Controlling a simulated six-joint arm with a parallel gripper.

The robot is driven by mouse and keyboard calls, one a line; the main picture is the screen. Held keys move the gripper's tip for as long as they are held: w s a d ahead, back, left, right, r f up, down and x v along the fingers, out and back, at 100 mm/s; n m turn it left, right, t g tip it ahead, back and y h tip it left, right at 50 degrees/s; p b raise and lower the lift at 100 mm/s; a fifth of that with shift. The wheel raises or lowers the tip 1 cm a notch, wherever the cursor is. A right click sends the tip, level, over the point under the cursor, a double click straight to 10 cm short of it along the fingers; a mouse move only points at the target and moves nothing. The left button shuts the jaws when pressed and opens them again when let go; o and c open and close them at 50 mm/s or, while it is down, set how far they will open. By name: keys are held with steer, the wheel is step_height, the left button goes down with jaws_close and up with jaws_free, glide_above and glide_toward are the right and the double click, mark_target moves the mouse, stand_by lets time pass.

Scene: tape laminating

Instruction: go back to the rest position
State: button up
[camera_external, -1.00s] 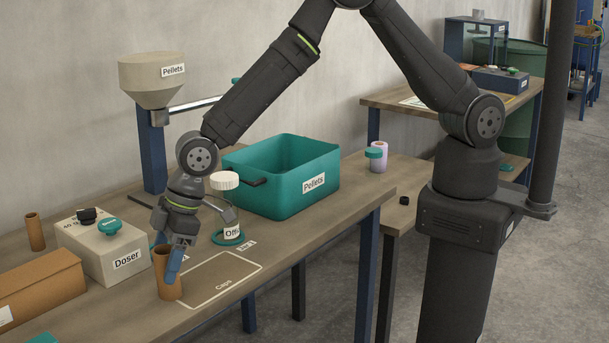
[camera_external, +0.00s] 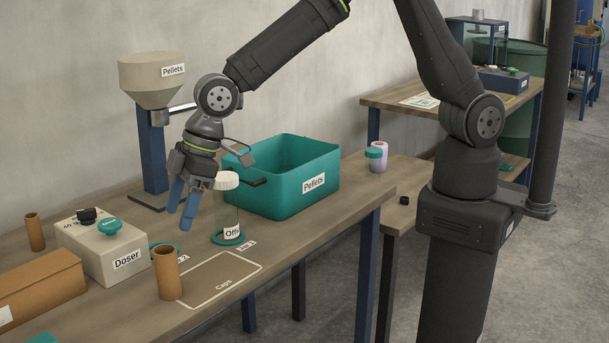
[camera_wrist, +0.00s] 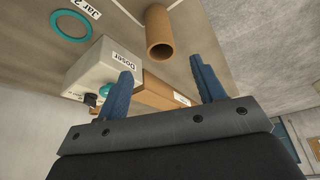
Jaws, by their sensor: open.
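My gripper (camera_external: 181,208) is raised above the bench, empty, with its blue fingers apart. In the wrist view the two blue fingers (camera_wrist: 165,82) also stand wide apart with nothing between them. A brown cardboard tube (camera_external: 167,274) stands upright on the bench below my gripper, beside the Caps outline (camera_external: 222,280). The tube also shows in the wrist view (camera_wrist: 159,35), apart from the fingers. A clear jar with a white lid (camera_external: 226,212) stands just right of my gripper in a teal ring; my wrist partly overlaps it.
The Doser box (camera_external: 104,250), a brown carton (camera_external: 40,288) and another tube (camera_external: 35,232) stand at the left. A pellet hopper (camera_external: 152,82) rises behind my gripper. A teal Pellets bin (camera_external: 310,190) stands to the right. The air above the bench front is clear.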

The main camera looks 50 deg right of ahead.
mark_target(162, 250)
steer(key=shift+f, duration=0.15)
steer(key=x, duration=1.2)
steer(key=shift+a+f, duration=0.1)
steer(key=shift+f, duration=0.05)
step_height(162, 250, up, 3)
steer(key=shift+f, duration=0.15)
steer(key=shift+r, duration=0.5)
